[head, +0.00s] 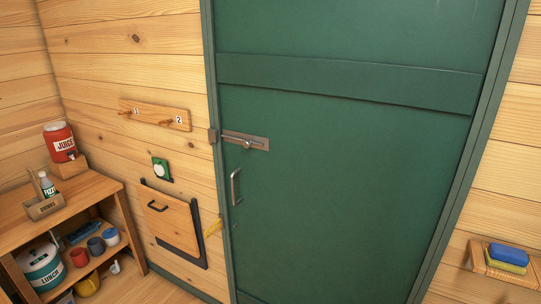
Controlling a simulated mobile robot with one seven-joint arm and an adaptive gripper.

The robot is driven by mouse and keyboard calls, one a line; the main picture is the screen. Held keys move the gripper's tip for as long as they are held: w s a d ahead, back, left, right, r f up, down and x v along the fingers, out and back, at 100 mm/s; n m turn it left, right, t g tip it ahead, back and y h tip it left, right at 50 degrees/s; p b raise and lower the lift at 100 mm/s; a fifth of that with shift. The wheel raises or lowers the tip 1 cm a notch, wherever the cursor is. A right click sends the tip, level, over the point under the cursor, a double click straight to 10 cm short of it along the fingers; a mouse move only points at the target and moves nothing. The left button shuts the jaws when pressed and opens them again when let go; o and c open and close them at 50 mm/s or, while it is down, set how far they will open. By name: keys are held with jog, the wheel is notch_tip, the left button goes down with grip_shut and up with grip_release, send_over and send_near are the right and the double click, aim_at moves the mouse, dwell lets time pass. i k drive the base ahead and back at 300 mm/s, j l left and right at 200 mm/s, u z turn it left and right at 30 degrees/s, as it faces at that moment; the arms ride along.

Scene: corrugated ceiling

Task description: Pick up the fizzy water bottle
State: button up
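The fizzy water bottle (47,187) is in the head view at the far left. It is small, with a pale label that seems to read "FIZZ". It stands upright in a small wooden box (45,207) labelled "DRINKS", on top of a wooden shelf unit (90,190). The box's front hides the bottle's lower part. My gripper is not in view.
A red juice dispenser (60,143) stands behind the bottle. Below, the shelf holds cups (80,257) and a lunch container (41,268). A closed green door (340,180) fills the middle. A wall shelf with sponges (507,256) is at right.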

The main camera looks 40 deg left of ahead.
aim_at(47, 187)
jog(key=u, duration=2.85)
jog(key=i+z, duration=0.2)
jog(key=i, duration=1.9)
jog(key=i+j, duration=0.15)
jog(key=i, duration=1.7)
jog(key=i+l+z, duration=0.1)
jog(key=z, duration=0.4)
jog(key=i+j, duration=0.05)
jog(key=i, duration=0.05)
